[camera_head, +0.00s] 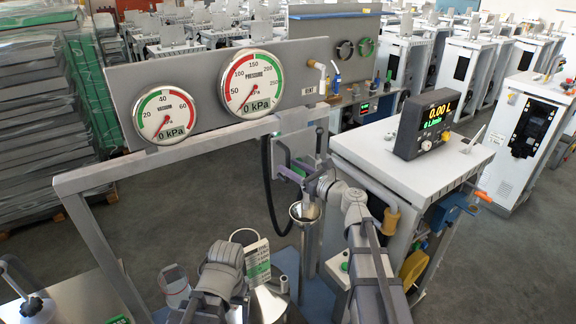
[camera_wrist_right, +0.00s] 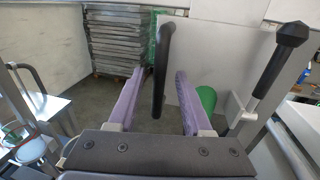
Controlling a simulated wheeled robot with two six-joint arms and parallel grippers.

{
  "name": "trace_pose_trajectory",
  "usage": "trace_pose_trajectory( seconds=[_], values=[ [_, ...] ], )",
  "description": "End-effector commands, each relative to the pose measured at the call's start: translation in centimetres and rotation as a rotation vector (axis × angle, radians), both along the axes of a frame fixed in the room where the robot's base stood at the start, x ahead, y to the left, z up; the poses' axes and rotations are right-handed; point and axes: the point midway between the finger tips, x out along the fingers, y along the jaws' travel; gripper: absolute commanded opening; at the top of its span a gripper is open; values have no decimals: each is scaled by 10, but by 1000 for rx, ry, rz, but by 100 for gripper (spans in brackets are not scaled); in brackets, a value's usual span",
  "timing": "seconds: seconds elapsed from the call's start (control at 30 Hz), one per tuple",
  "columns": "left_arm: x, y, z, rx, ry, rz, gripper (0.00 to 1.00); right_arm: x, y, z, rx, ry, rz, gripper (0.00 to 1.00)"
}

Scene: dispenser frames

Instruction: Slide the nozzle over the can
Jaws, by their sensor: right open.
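My right gripper (camera_head: 292,166) is at the metal dispenser frame, in front of its grey plate. In the right wrist view its two purple fingers (camera_wrist_right: 157,95) are apart. A black upright bar or hose (camera_wrist_right: 162,65) shows between them with a gap on both sides. A metal funnel-like cup (camera_head: 305,212), possibly the nozzle, is below this gripper. A shiny rounded container (camera_head: 268,303), possibly the can, is low in the middle, partly hidden by my left arm and a green-and-white label. My left wrist shows at the bottom, but its fingertips are not clear.
Two pressure dials (camera_head: 250,84) sit on the frame's upper panel. A white cabinet with a digital flow display (camera_head: 425,124) stands right of my right arm. A black-handled lever (camera_wrist_right: 280,60) is right of the fingers. Stacked trays (camera_head: 50,110) are at left.

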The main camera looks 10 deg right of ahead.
Motion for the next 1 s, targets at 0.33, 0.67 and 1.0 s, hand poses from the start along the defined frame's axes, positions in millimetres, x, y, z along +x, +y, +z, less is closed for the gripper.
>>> trace_pose_trajectory(
  seconds=[0.33,0.67,1.0],
  values=[
    [0,0,0,0,0,0,88,15,10,0,-1,-1,0,50],
    [0,0,0,0,0,0,88,14,10,0,-1,-1,0,32],
    [0,0,0,0,0,0,88,14,10,0,-1,-1,0,0]
  ],
)
